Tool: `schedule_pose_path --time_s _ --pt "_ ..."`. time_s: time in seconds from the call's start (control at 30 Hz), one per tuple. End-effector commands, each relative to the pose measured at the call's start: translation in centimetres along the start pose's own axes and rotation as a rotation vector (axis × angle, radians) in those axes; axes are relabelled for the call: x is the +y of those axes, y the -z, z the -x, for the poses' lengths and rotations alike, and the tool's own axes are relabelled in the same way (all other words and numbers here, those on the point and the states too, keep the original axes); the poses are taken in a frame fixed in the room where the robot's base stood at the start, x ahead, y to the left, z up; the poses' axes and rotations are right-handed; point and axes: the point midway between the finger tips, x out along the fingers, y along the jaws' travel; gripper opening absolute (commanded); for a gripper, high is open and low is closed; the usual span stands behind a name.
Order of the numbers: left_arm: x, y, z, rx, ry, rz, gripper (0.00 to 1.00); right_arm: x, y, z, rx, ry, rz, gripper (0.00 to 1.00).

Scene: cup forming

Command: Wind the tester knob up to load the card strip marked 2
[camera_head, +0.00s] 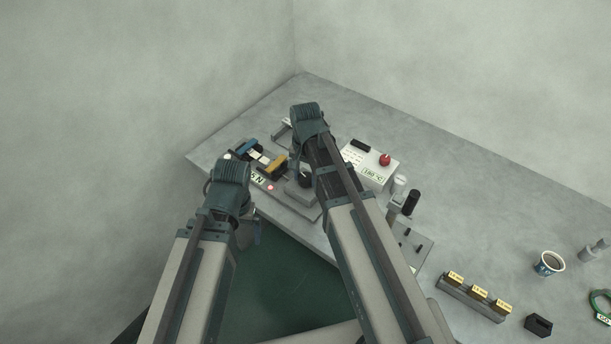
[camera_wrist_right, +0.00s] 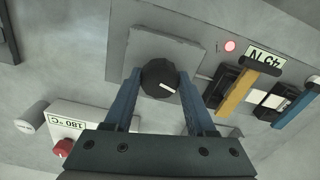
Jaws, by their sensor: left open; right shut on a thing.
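The tester (camera_head: 313,211) stands near the table's left front edge, with a lit readout ending in N (camera_head: 257,178). Its dark round knob (camera_wrist_right: 160,78) has a white pointer line and sits on a grey block. My right gripper (camera_wrist_right: 159,76) is shut on the knob, one blue finger at each side. A pale strip (camera_head: 258,157) lies between the tester's blue and yellow clamps; it also shows in the right wrist view (camera_wrist_right: 268,99). I cannot read a mark on it. My left gripper (camera_head: 256,233) is open and empty, off the front edge; its wrist partly hides it.
A white box with a red knob and a 180 °C label (camera_head: 372,165) stands right of the tester. Further right are a black-topped cylinder (camera_head: 411,202), a rack with yellow labels (camera_head: 472,298) and a cup (camera_head: 549,263). The back right table is clear.

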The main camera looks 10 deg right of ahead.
Motion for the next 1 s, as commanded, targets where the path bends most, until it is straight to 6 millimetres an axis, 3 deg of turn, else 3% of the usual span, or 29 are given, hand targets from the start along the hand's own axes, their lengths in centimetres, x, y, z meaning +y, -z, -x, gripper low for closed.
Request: schedule_pose_path --time_s 0.37,0.4,0.57,1.0 --pt "0.00 0.00 -0.01 0.000 0.000 0.000 1.00 0.01 -0.03 -0.01 0.000 0.000 -0.003 0.00" --pt "0.00 0.00 -0.01 0.000 0.000 0.000 1.00 0.01 -0.03 -0.01 0.000 0.000 -0.003 0.60" --pt "0.00 0.00 -0.01 0.000 0.000 0.000 1.00 0.00 -0.02 -0.01 0.000 0.000 -0.002 0.86" --pt "-0.05 -0.03 0.50 0.000 0.000 0.000 1.00 0.00 -0.01 0.50 0.000 0.000 -0.002 0.86"
